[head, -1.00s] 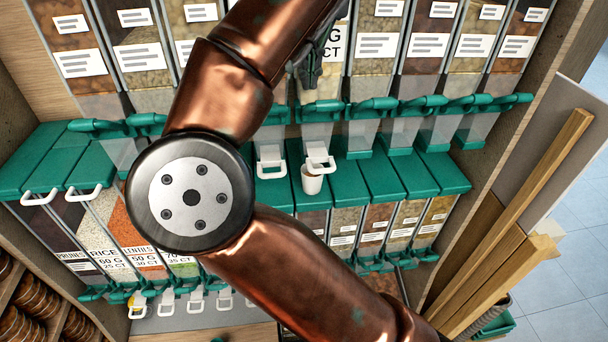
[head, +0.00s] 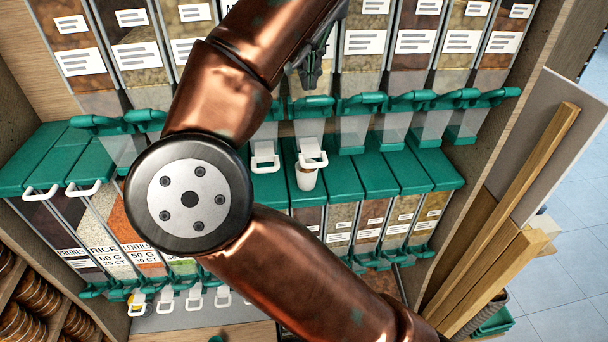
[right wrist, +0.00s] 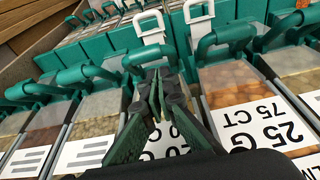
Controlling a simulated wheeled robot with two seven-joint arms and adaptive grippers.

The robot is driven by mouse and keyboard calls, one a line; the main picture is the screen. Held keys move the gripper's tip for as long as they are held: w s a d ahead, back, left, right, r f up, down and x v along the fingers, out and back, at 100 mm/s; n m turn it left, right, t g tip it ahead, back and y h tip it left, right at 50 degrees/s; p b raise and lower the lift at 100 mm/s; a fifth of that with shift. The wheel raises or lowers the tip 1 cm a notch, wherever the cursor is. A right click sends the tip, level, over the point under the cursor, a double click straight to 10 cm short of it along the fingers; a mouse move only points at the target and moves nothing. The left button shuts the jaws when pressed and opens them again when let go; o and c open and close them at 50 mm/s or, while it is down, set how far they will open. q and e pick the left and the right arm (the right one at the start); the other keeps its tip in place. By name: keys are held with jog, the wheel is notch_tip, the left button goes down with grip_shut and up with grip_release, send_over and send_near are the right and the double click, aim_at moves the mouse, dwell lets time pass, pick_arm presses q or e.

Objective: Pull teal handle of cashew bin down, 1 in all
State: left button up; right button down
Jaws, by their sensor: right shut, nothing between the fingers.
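My right gripper (head: 312,78) is shut and empty in front of an upper-row bin, just above its teal handle (head: 310,101) in the head view. In the right wrist view the closed fingertips (right wrist: 158,78) are very close to that teal handle (right wrist: 150,53); I cannot tell whether they touch. The bin's label (right wrist: 165,135) is partly hidden by the fingers, and its name cannot be read, so I cannot confirm it is the cashew bin. A white cup (head: 306,178) stands below this bin's chute, at its white hook (head: 313,158). My left gripper is not in view.
More teal handles (head: 408,100) run close on either side along the upper row. A lower row of bins with teal lids (head: 375,177) juts out below. Wooden boards (head: 510,220) lean at the right. My copper right arm hides several bins at centre left.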

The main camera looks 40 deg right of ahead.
aim_at(318, 105)
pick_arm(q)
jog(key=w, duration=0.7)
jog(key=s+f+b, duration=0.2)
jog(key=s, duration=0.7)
pick_arm(e)
jog(key=s+f, duration=0.1)
jog(key=s, duration=0.1)
jog(key=s+a+f, duration=0.1)
jog(key=s+f, duration=0.1)
jog(key=shift+f+b, duration=0.3)
jog(key=shift+b, duration=0.1)
jog(key=shift+w+f, duration=0.1)
jog(key=shift+f, duration=0.15)
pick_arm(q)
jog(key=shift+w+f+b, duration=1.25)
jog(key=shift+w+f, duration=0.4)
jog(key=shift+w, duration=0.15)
pick_arm(e)
jog(key=shift+s+a+x, duration=0.1)
jog(key=shift+s+x, duration=0.1)
jog(key=shift+x, duration=0.85)
jog(key=shift+s+a+x, duration=0.1)
jog(key=shift+s+x, duration=0.1)
jog(key=shift+x, duration=0.85)
